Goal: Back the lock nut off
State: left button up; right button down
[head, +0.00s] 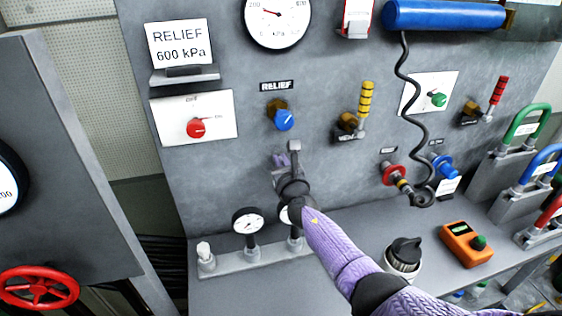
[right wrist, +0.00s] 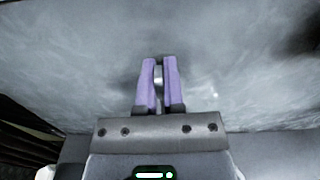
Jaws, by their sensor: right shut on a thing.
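The relief valve, under a RELIEF label, has a blue knob (head: 285,120) and a brass-coloured body (head: 275,106) on the grey panel. I cannot make out the lock nut as a separate part. My right gripper (head: 282,160) is below the blue knob, apart from it, in front of the panel. In the right wrist view its purple fingers (right wrist: 160,83) are shut on a small pale metal thing (right wrist: 158,76), mostly hidden between them. A small grey block (head: 294,146) shows beside the fingers in the head view. My left gripper is not in view.
A round gauge (head: 277,15) is above the valve. A yellow-handled valve (head: 366,100) is to its right, and a coiled black hose (head: 411,110) hangs further right. Small gauges (head: 248,221) stand below. An orange meter (head: 466,243) lies on the bench.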

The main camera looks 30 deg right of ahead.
jog(key=m, duration=0.1)
jog(key=m+b, duration=0.1)
jog(key=m, duration=0.1)
jog(key=shift+s+d+f, duration=0.1)
jog(key=shift+d+f, duration=0.05)
jog(key=shift+d, duration=0.2)
jog(key=shift+m, duration=0.6)
jog(key=c, duration=0.7)
grip_release()
jog(key=shift+c, duration=0.2)
